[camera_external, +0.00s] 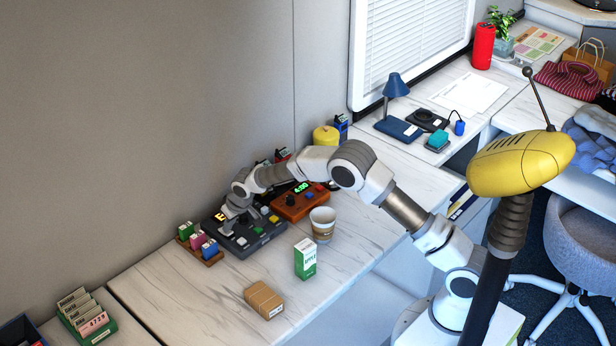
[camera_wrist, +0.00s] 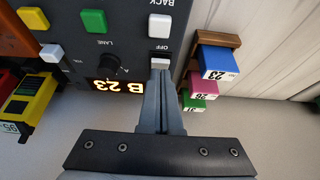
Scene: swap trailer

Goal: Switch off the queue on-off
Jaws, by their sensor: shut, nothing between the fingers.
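The dark queue console (camera_external: 262,232) sits on the white counter against the wall. It also fills the top of the wrist view, upside down (camera_wrist: 130,25), with a lit display (camera_wrist: 121,86) reading "B 23". A white switch (camera_wrist: 160,54) labelled "OFF" is at the console's edge, beside a white button marked "BACK" (camera_wrist: 159,25). My gripper (camera_wrist: 158,74) is shut and empty, its fingertips right at the white switch; I cannot tell whether they touch it. In the external view my gripper (camera_external: 230,212) is over the console's left part, and its fingertips are hard to make out.
A wooden rack with coloured number blocks (camera_external: 200,246) stands close left of the console. An orange device with a green display (camera_external: 299,203) is close right. A paper cup (camera_external: 322,223), a green-white carton (camera_external: 305,260) and a brown box (camera_external: 264,300) stand in front.

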